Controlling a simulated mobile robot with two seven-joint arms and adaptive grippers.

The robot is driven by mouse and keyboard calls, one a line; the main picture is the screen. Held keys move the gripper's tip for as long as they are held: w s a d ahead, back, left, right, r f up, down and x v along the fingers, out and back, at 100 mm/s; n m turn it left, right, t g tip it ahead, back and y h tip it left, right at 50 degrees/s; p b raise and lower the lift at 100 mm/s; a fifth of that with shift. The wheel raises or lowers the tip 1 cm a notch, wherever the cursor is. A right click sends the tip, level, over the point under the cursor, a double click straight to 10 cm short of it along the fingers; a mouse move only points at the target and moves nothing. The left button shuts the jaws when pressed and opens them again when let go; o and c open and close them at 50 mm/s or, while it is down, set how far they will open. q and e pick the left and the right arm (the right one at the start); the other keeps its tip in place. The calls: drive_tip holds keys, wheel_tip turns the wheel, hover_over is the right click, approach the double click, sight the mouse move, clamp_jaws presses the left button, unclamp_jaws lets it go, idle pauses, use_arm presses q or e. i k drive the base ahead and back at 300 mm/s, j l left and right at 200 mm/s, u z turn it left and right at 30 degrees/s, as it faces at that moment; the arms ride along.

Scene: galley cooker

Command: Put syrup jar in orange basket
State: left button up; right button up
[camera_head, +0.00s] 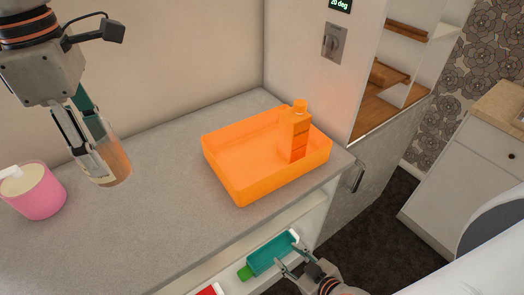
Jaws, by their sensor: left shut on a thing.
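The syrup jar (117,163), amber with a pale label, is at the left, held above the grey counter. My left gripper (104,168) points down and is shut on it; its fingers hide part of the jar. The orange basket (238,183) sits on the counter to the right, apart from the jar. An orange bottle (294,133) stands upright in its right part. My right gripper (287,259) is at the bottom, its fingers spread apart beside a teal bottle.
A pink container (34,192) with a pale top stands at the counter's left. The teal bottle (268,253) with a green cap lies in a white compartment below the counter edge, near a red item (209,290). The counter between jar and basket is clear. A wall panel rises behind the basket.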

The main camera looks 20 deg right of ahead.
sight(245, 167)
drive_tip(key=i+l, duration=0.1)
drive_tip(key=l, duration=0.85)
drive_tip(key=i+l, duration=0.15)
drive_tip(key=l, duration=0.3)
